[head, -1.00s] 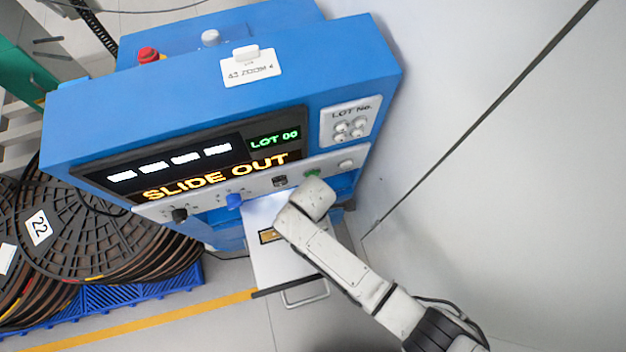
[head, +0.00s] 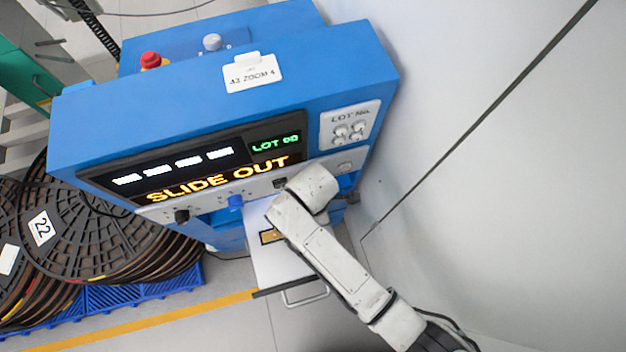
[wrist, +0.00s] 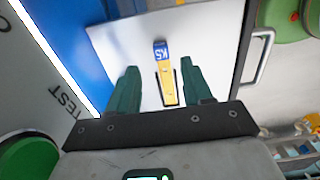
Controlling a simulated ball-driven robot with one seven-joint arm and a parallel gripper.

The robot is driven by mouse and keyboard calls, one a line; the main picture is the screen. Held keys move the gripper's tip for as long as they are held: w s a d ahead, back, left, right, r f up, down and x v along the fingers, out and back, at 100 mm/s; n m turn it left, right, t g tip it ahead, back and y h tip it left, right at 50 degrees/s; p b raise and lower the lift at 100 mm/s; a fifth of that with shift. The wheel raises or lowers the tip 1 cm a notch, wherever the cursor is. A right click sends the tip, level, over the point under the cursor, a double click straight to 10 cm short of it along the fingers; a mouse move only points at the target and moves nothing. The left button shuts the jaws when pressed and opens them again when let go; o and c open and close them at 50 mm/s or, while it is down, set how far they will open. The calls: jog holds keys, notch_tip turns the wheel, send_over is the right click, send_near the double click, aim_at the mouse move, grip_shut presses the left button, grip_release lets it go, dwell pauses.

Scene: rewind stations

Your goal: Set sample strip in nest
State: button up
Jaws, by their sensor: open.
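My gripper (wrist: 159,65) is open in the wrist view, its two dark green fingers apart on either side of the sample strip. The strip (wrist: 167,80) is yellow with a blue end marked "K5". It lies over the dark-edged nest (wrist: 179,104) on the white slide plate. The dark edge shows around its near part, and the blue end reaches past it. I cannot tell whether the strip sits fully down. In the head view the pulled-out slide (head: 283,268) shows the dark nest (head: 267,238) with gold in it. My wrist hides the gripper there.
The blue machine (head: 220,110) stands over the slide, its display (head: 215,168) reading "SLIDE OUT" and "LOT 00". Knobs line the panel above the slide. A metal handle (head: 305,294) is on the slide's front. Cable reels (head: 85,235) stand at left; a wall is at right.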

jog(key=shift+r, duration=2.15)
